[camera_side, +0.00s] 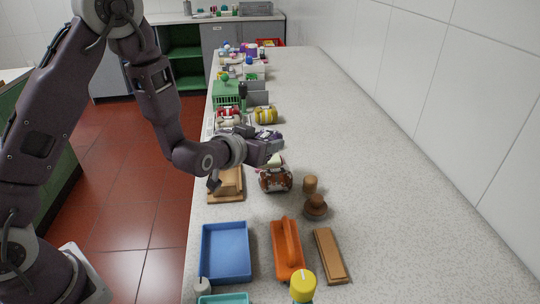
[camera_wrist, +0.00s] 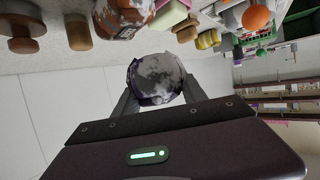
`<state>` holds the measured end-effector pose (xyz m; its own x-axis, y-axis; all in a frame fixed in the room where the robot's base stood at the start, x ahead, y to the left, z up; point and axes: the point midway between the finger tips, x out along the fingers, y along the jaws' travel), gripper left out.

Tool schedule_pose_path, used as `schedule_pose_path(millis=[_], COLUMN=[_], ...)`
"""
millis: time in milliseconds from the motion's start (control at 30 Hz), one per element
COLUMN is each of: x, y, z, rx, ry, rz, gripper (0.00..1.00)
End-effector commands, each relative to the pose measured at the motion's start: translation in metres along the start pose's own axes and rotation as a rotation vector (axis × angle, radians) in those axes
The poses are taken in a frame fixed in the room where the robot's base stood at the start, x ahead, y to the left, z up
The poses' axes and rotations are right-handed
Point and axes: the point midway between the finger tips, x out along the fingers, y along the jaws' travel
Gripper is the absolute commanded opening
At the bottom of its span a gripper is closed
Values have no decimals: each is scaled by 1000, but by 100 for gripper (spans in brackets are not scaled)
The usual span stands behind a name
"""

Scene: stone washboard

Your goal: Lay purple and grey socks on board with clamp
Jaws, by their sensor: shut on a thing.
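My gripper (camera_side: 268,150) is raised above the worktop, near the middle of the side view. It is shut on a rounded grey and purple bundle, which looks like the rolled socks (camera_wrist: 157,76). In the wrist view the bundle sits between the two fingertips. I cannot tell whether that piece is a clamp.
A brown and white bundle (camera_side: 275,180) lies just below the gripper, beside a wooden peg (camera_side: 310,184) and a brown knob (camera_side: 316,207). A blue tray (camera_side: 226,280), an orange handled tool (camera_side: 288,262) and a wooden block (camera_side: 330,256) lie nearer. The worktop's right side is clear.

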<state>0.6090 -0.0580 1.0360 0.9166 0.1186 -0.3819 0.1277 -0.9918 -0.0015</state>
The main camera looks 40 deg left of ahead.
Motion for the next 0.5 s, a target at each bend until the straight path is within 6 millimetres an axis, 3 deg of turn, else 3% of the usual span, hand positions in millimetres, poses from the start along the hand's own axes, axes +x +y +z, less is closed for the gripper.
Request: schedule_pose_path(millis=[233,333,500], x=[-22,-35,-40], y=[-69,-86,-95], z=[22,28,38], rx=[-185,-228,-250], ry=[0,0,-2], rz=[-454,-554,-610], gripper=[3,3,3])
